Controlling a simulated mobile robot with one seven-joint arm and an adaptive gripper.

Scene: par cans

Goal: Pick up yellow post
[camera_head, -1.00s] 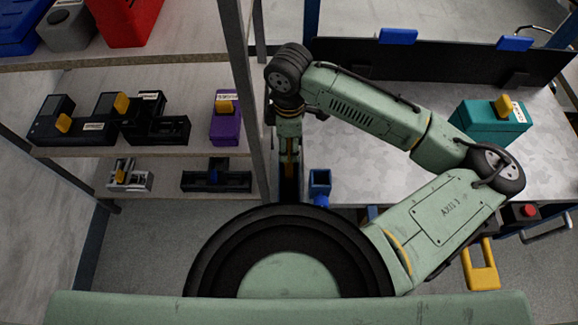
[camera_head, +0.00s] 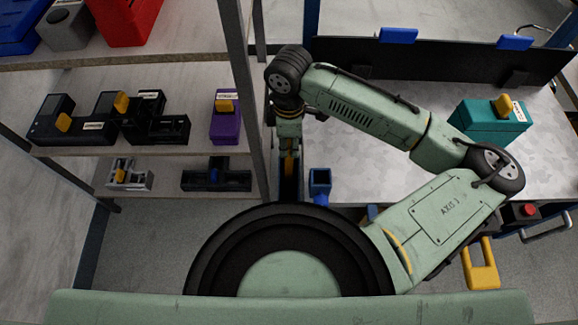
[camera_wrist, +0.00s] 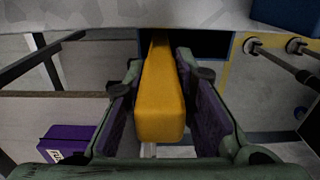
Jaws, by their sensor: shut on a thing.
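A yellow post (camera_wrist: 162,100) stands out lengthwise between the two finger pads of my gripper (camera_wrist: 158,78) in the wrist view. My gripper is shut on it. The far end of the post meets a dark recess (camera_wrist: 210,44), and I cannot tell whether it is still seated there. In the head view only a small strip of this post (camera_head: 289,163) shows under my wrist, above a dark narrow holder (camera_head: 291,188). My gripper's fingers are mostly hidden there.
A shelf on the left holds black cases (camera_head: 72,120) and a purple box (camera_head: 225,126) with yellow handles. A grey-topped workbench (camera_head: 375,165) on the right carries a teal box (camera_head: 488,124). A blue block (camera_head: 319,182) sits just right of the dark holder. A shelf upright (camera_head: 243,100) stands close left of my wrist.

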